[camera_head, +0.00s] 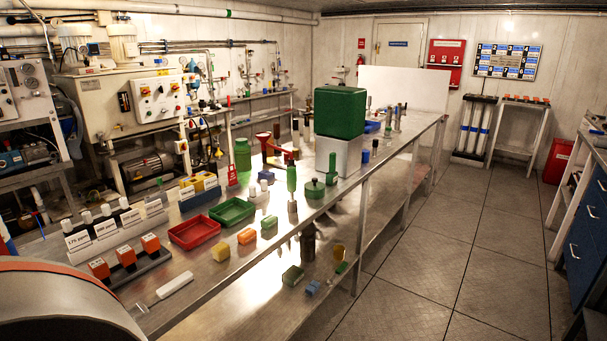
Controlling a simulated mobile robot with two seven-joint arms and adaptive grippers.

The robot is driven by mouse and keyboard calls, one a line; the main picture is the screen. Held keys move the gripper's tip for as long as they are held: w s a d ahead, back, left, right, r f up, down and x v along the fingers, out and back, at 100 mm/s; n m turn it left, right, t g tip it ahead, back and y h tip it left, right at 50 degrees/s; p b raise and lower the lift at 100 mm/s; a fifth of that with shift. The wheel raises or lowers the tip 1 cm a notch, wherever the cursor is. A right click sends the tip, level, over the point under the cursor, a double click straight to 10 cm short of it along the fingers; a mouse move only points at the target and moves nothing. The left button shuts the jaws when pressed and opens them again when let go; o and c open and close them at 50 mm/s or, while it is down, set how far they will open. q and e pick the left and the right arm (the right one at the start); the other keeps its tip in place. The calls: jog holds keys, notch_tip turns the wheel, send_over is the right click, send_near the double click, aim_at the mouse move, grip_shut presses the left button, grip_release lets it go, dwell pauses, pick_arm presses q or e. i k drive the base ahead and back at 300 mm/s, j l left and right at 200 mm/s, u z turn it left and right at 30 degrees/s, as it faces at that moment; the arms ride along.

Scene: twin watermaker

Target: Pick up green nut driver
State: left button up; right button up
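A tall green handle (292,178) stands upright on the long metal bench, near its right edge; it looks like the green nut driver. A second, slimmer green upright piece (332,166) stands farther back beside a low round green knob-like part (315,188). Neither of my grippers shows in the head view.
The metal bench (222,276) also holds a red tray (194,232), a green tray (232,212), small blocks, a white-handled scraper (174,285) and a large green box (340,111) on a metal block. The floor (448,250) to the right is clear.

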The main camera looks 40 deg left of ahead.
aim_at(291, 172)
jog(key=i+u, duration=0.3)
jog(key=i+l+u, duration=0.25)
jog(key=i, duration=0.2)
jog(key=i+l+u, duration=0.15)
jog(key=i+u, duration=0.15)
jog(key=i+l+u, duration=0.9)
jog(key=l+u, duration=0.25)
jog(key=i+l+u, duration=0.2)
jog(key=l+u, duration=0.15)
jog(key=l, duration=0.1)
